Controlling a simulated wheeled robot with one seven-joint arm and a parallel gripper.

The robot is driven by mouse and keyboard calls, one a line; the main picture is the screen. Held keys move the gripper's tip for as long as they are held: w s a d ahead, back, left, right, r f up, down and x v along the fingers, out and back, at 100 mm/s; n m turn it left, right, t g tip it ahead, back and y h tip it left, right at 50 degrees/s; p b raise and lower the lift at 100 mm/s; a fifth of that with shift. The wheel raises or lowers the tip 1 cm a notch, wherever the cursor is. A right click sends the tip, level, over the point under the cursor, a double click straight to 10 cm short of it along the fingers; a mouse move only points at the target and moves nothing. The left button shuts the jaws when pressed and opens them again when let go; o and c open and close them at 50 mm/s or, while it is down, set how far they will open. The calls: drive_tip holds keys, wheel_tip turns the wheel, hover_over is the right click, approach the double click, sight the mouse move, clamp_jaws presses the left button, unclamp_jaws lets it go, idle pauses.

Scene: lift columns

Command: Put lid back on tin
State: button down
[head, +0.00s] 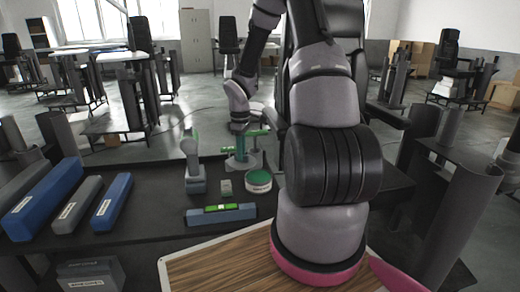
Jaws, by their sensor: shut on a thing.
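The tin (258,182) is a short, round, pale tin with a label. It stands on the dark table, and its top looks green, but whether that is its inside or a cover is too small to tell. My gripper (240,137) hangs pointing down from my forearm, behind the tin and slightly left of it in the head view. It is shut on a small green thing (258,133), which seems to be the lid, held above and apart from the tin. The fingertips are small and partly merge with green items behind.
A green stand (240,161) is behind the tin. Blue and grey boxes (112,200) lie at left. The dark table (150,215) has bare room between.

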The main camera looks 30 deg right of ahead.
drive_tip(key=d+n, duration=0.1)
drive_tip(key=n, duration=0.2)
drive_tip(key=s+d+n, duration=0.1)
drive_tip(key=d+n, duration=0.1)
drive_tip(key=n, duration=0.1)
drive_tip(key=d+n, duration=0.1)
drive_tip(key=n, duration=0.1)
drive_tip(key=shift+s+d+r+n, duration=0.25)
drive_tip(key=shift+s+r+n, duration=0.15)
drive_tip(key=shift+s+d+f+n, duration=0.15)
drive_tip(key=shift+f+n, duration=0.35)
drive_tip(key=shift+f, duration=0.55)
drive_tip(key=shift+s+d+f+n, duration=0.15)
drive_tip(key=shift+f+n, duration=0.35)
drive_tip(key=shift+f, duration=0.5)
drive_tip(key=shift+d+f+n, duration=0.25)
drive_tip(key=shift+f+n, duration=0.25)
drive_tip(key=shift+f, duration=0.55)
drive_tip(key=shift+f, duration=0.15)
drive_tip(key=shift+c, duration=1.2)
unclamp_jaws()
wheel_tip(320, 180, up, 7)
